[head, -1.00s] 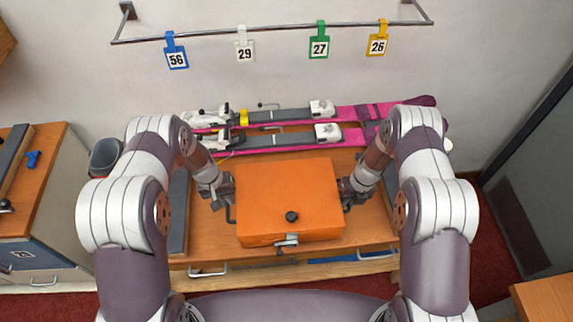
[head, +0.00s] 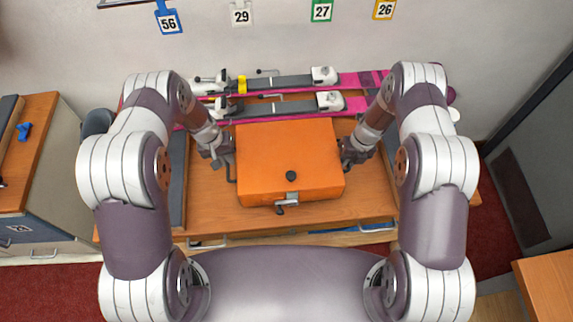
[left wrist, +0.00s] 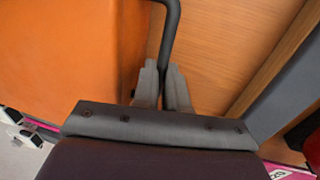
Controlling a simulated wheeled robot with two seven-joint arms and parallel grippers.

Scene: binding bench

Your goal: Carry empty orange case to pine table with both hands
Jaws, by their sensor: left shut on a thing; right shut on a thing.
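The orange case (head: 290,158) is a closed box with a dark knob on top and a metal latch at its front edge, in the middle of the head view over the wooden bench. My left gripper (head: 228,160) is at its left side, shut on a dark bar handle (left wrist: 171,30) that shows in the left wrist view beside the orange wall (left wrist: 70,55). My right gripper (head: 349,156) is shut at the case's right side, its fingertips partly hidden. I cannot tell whether the case touches the bench. A light wooden table top (head: 549,290), possibly the pine table, shows at the lower right.
Pink skis (head: 290,110) with bindings lie along the back of the bench (head: 210,215). Numbered tags (head: 322,11) hang on the wall behind. A wooden cabinet (head: 35,150) stands at left. Red carpet (head: 490,245) shows between the bench and the right table.

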